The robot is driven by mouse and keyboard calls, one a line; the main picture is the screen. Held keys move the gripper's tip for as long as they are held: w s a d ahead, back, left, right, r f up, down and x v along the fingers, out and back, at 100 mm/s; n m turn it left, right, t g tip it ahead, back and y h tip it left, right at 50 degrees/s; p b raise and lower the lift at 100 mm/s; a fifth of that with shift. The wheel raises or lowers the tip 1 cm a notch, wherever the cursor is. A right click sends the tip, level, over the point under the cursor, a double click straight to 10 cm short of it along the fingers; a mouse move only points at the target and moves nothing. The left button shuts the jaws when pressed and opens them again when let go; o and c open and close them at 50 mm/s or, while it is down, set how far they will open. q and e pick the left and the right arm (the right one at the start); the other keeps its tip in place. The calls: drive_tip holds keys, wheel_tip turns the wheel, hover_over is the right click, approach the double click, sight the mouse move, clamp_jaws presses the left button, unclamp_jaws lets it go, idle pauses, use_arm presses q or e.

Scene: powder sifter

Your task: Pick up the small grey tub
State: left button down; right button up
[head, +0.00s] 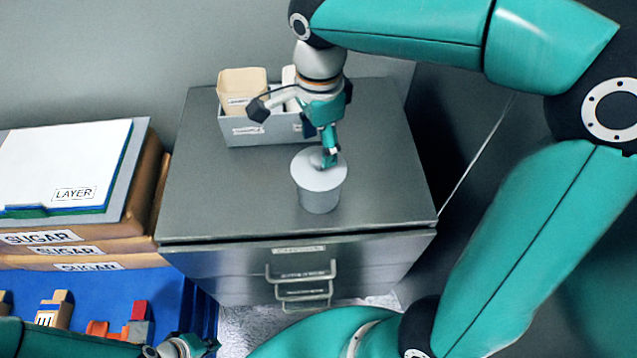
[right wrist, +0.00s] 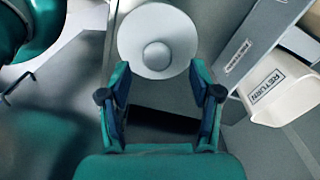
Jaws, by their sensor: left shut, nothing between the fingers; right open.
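The small grey tub (head: 318,197) stands upright on the grey cabinet top, with a round lid and a knob in its middle. In the right wrist view the tub's pale lid (right wrist: 150,25) lies just past my fingertips. My right gripper (head: 330,155) is over the tub's lid in the head view and hides part of it. In the right wrist view my right gripper (right wrist: 160,80) is open, its fingers apart near the lid's lower edge, nothing held. My left gripper (head: 195,346) is at the bottom edge of the head view, shut and empty, partly cut off.
A grey bin (head: 245,132) with a cream container (head: 240,88) stands behind the tub; a RETURN scoop (right wrist: 280,90) shows in the right wrist view. Sugar sacks (head: 75,248) and a blue surface (head: 100,288) lie left. The cabinet top (head: 215,190) is otherwise clear.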

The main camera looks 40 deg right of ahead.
sight(319, 157)
wheel_tip(319, 157, down, 4)
drive_tip(key=shift+s+a+f, duration=0.1)
drive_tip(key=shift+f, duration=0.05)
drive_tip(key=shift+c, duration=0.3)
clamp_jaws()
